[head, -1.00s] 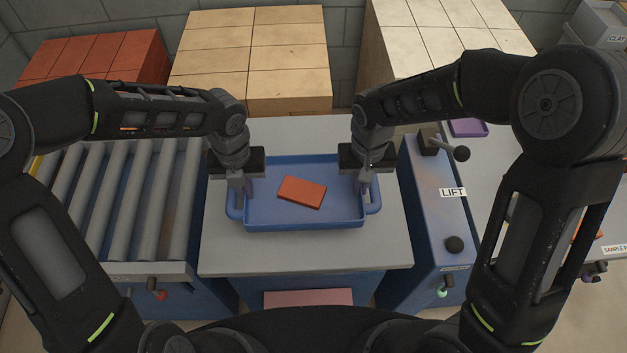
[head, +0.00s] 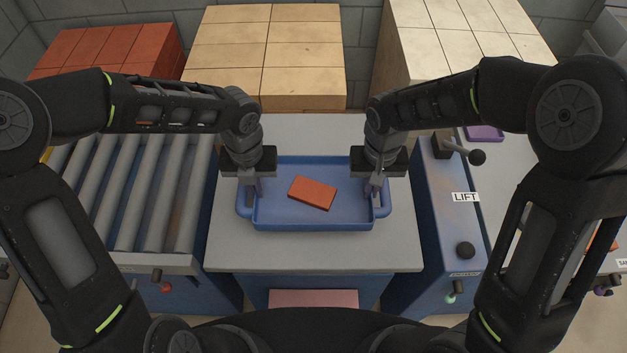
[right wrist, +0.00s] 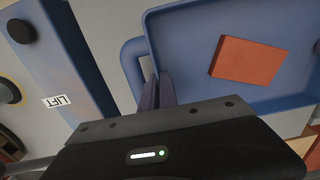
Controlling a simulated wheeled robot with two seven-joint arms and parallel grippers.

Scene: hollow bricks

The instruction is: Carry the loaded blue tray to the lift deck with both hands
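The blue tray (head: 313,224) is at the grey table (head: 313,254) in front of me, level, with one red-orange brick (head: 312,193) lying in it at an angle. I cannot tell if its underside touches the tabletop. My left gripper (head: 249,197) is at the tray's left handle and looks shut on it, though its fingers are partly hidden. My right gripper (head: 377,193) points down at the right handle. In the right wrist view its fingers (right wrist: 158,92) are close together on the handle (right wrist: 131,66), beside the tray wall.
The blue lift housing (head: 445,215) with a LIFT label, lever and knob stands right of the table, close beside it. A roller conveyor (head: 130,195) is on the left. Red, tan and pale block stacks (head: 265,60) stand behind. A purple tray (head: 485,133) lies far right.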

